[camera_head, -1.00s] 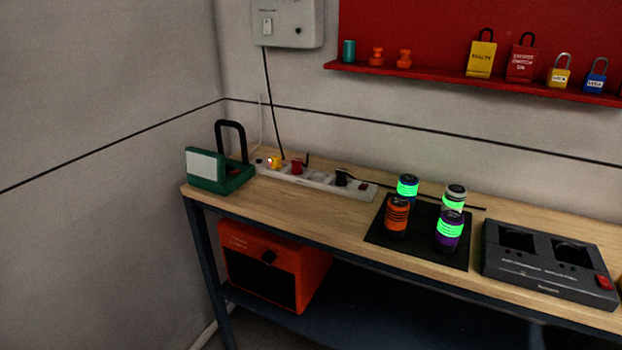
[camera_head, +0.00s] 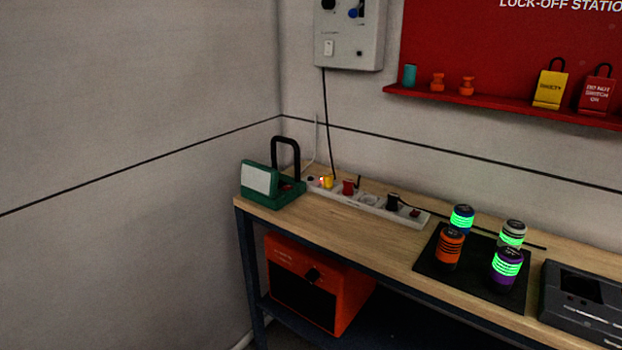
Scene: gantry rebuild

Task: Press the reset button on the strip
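The white power strip (camera_head: 375,208) lies along the back of the wooden bench, to the right of the green lamp. It carries a yellow plug (camera_head: 328,182), a red plug (camera_head: 348,187) and a black plug (camera_head: 392,201). A small dark red part (camera_head: 415,212) sits at its right end, and a small dark round part (camera_head: 310,179) at its left end. I cannot tell from here which of these is the reset button. A small light glows beside the yellow plug. Neither of my grippers is in view.
A green work lamp (camera_head: 258,180) with a black handle stands at the bench's left end. Several cans stand on a black mat (camera_head: 437,262), with a dark grey charger (camera_head: 585,300) to the right. An orange box (camera_head: 318,285) sits below. Bare bench top (camera_head: 345,225) lies before the strip.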

